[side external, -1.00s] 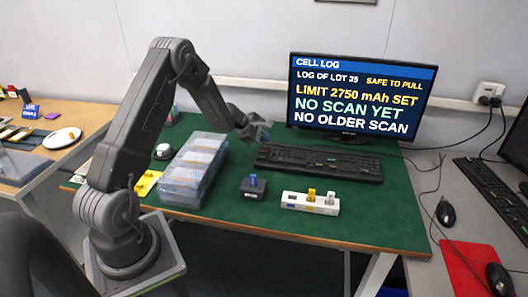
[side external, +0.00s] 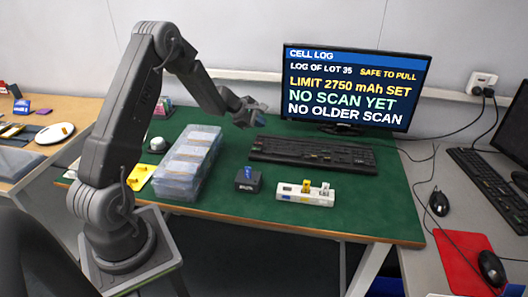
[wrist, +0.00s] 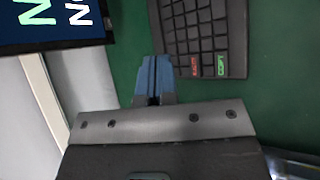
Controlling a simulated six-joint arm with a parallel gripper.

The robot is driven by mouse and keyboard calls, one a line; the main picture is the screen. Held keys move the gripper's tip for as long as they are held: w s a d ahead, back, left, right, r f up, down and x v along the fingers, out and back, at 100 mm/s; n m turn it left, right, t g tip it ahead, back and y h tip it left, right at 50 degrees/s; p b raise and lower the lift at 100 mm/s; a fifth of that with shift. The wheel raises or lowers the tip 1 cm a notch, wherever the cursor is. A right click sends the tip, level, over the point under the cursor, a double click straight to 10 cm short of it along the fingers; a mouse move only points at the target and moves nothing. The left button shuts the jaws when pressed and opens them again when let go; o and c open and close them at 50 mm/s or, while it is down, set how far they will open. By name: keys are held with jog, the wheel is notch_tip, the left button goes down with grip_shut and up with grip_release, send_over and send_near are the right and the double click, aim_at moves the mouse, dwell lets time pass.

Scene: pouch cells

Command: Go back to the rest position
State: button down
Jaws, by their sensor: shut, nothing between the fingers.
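My gripper (side external: 254,118) hangs in the air above the back of the green mat, left of the keyboard and in front of the monitor. In the wrist view its blue fingertips (wrist: 153,72) are together with nothing between them. My arm is raised and reaches to the right from its base at the left. The monitor (side external: 352,88) shows CELL LOG, LOG OF LOT 35, SAFE TO PULL, LIMIT 2750 mAh SET, NO SCAN YET and NO OLDER SCAN.
A clear partitioned box (side external: 186,165) stands left of centre on the green mat (side external: 240,222). A black block with a blue top (side external: 248,180) and a white holder (side external: 305,195) with yellow and grey pieces sit in front of the keyboard (side external: 312,153). The mat's front strip is clear.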

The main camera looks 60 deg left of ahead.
jog(key=s+d+r+m+g+h, duration=0.1)
jog(key=s+d+r+m, duration=0.2)
jog(key=d+r+m, duration=0.5)
jog(key=s+d+r+m+g+h, duration=0.15)
jog(key=s+d+r+m, duration=0.3)
jog(key=d+r, duration=0.75)
jog(key=s+d+r+m+g, duration=0.1)
jog(key=s+d+m, duration=0.5)
jog(key=s+d, duration=0.4)
jog(key=s+f+m+y, duration=0.1)
jog(key=s+m+y, duration=0.3)
jog(key=s, duration=0.8)
jog(key=shift+s+d+m, duration=0.2)
jog(key=shift+s+m, duration=0.05)
jog(key=shift+m, duration=0.9)
